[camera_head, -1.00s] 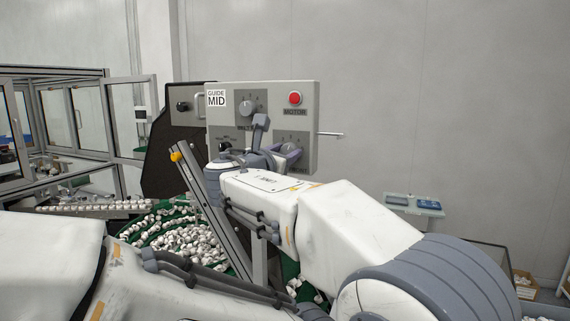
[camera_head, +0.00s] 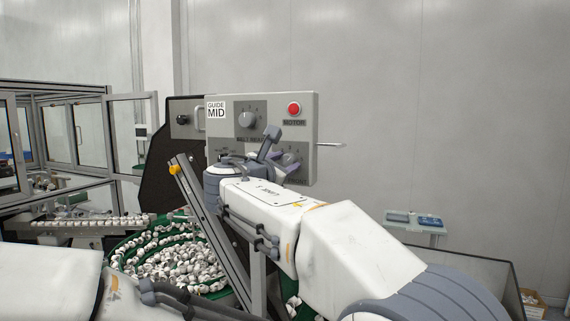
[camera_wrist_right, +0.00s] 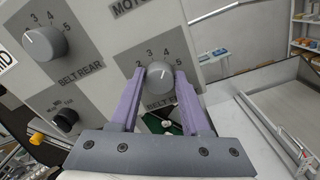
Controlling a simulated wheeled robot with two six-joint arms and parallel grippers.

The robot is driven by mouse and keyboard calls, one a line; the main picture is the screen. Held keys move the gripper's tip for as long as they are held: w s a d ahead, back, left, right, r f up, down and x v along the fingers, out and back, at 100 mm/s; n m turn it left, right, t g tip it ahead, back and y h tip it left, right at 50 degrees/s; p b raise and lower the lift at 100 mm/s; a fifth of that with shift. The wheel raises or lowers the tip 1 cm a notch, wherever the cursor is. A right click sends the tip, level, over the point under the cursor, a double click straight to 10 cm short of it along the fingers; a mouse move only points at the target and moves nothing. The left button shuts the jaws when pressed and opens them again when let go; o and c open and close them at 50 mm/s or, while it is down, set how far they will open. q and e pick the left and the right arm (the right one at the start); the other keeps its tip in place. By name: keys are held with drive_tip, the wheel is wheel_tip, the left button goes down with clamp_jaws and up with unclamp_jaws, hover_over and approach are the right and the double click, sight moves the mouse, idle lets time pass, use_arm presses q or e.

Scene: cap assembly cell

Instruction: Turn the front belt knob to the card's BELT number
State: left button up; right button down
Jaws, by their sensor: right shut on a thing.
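The front belt knob (camera_wrist_right: 160,77) is a grey round dial on the grey control panel (camera_wrist_right: 100,42), with a partly hidden label below it and numbers around its top. Its white mark points upward, roughly between 3 and 4; I cannot tell exactly. My right gripper (camera_wrist_right: 161,75) has its two purple fingers on either side of this knob and is shut on it. In the head view the right gripper (camera_head: 279,149) is at the panel's lower right, partly covering the knob (camera_head: 291,159). A card (camera_head: 216,109) reads GUIDE MID; no BELT number shows. My left gripper is out of view.
The rear belt knob (camera_head: 247,120) is above and left of the front one. A red motor button (camera_head: 294,109) is at the upper right. A small black knob (camera_wrist_right: 65,120) is left of the gripper. A slanted metal rail (camera_head: 205,217) and a green bowl of caps (camera_head: 128,247) are below.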

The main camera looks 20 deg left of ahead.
drive_tip(key=shift+c, duration=1.9)
unclamp_jaws()
drive_tip(key=s+b, duration=0.5)
drive_tip(key=s, duration=0.5)
drive_tip(key=shift+s+a, duration=0.15)
drive_tip(key=shift+s, duration=0.1)
drive_tip(key=s+d+f+m+g, duration=0.25)
drive_tip(key=d+f, duration=0.25)
drive_tip(key=f, duration=0.3)
drive_tip(key=s+d+f+m+g+b, duration=0.1)
drive_tip(key=d+f+m+g, duration=0.25)
drive_tip(key=d+f, duration=0.4)
drive_tip(key=s+d+f+m+g, duration=0.2)
drive_tip(key=d+f+m+g, duration=0.15)
drive_tip(key=f, duration=0.55)
drive_tip(key=s+d+f+m+g, duration=0.2)
drive_tip(key=s+d+f+m, duration=0.2)
drive_tip(key=s, duration=0.3)
drive_tip(key=s+d+f+m+g+y, duration=0.1)
drive_tip(key=s+d+f+m+g, duration=0.2)
drive_tip(key=s+f, duration=0.3)
drive_tip(key=s+d+f+m+g+b, duration=0.1)
drive_tip(key=s+d+f+m+g, duration=0.2)
drive_tip(key=s+f+m, duration=0.3)
drive_tip(key=shift+s+d+f+y, duration=0.3)
drive_tip(key=shift+s+d+f, duration=0.4)
drive_tip(key=shift+s+d, duration=0.15)
